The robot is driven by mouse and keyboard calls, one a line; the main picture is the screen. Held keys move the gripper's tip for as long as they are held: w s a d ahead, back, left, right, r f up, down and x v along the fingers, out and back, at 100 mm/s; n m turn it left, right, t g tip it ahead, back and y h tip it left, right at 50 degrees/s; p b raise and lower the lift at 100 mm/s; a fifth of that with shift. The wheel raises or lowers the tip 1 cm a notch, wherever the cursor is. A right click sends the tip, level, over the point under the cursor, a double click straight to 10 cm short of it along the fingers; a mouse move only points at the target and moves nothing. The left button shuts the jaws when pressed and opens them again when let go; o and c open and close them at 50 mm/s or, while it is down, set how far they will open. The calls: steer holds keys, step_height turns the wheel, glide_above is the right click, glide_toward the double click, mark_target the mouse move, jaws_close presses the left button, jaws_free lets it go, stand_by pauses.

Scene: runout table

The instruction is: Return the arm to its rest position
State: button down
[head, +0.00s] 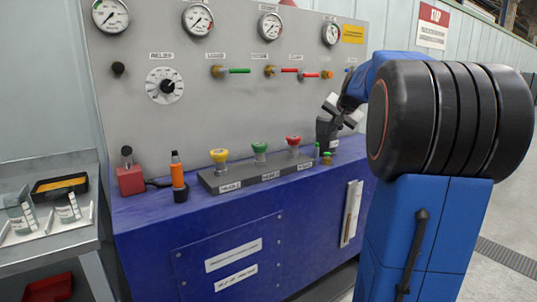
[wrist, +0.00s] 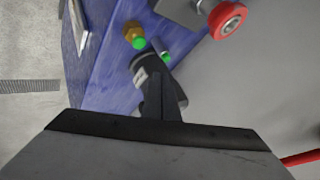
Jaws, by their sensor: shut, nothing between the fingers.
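My gripper (wrist: 162,88) is shut and empty in the wrist view, its dark fingers together. In the head view my gripper (head: 334,122) hangs low over the right end of the blue bench (head: 215,205), in front of the grey panel. A dark fitting with a small pale label (wrist: 141,75) lies just beyond the fingertips in the wrist view; I cannot tell whether they touch it. My blue arm reaches out from the right, partly hidden behind its large black joint.
Yellow (head: 219,155), green (head: 260,148) and red (head: 293,142) knobs stand on a block left of the gripper. A green-topped brass fitting (wrist: 134,34) is close by. Panel valves (head: 310,75) and gauges (head: 331,34) sit above. Open floor (head: 510,215) lies to the right.

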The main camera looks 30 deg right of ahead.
steer(key=shift+a, duration=0.1)
steer(key=s+a+f+n+g+y, duration=0.1)
steer(key=s+a+f+n, duration=0.2)
steer(key=a, duration=0.6)
steer(key=s+a+f+n+y, duration=0.1)
steer(key=s+a+f, duration=0.3)
steer(key=a, duration=0.5)
steer(key=s+a+f+n+g, duration=0.1)
steer(key=s+a+n, duration=0.1)
steer(key=s+a, duration=0.45)
steer(key=s+a+f+n+g, duration=0.1)
steer(key=s+a+f+n, duration=0.2)
steer(key=s+a+f, duration=0.4)
steer(key=s+a+f+n+y, duration=0.1)
steer(key=s+a+f+n, duration=0.3)
steer(key=s, duration=0.9)
steer(key=a+f, duration=0.3)
steer(key=f, duration=0.2)
steer(key=shift+g, duration=0.4)
steer(key=shift+a, duration=0.1)
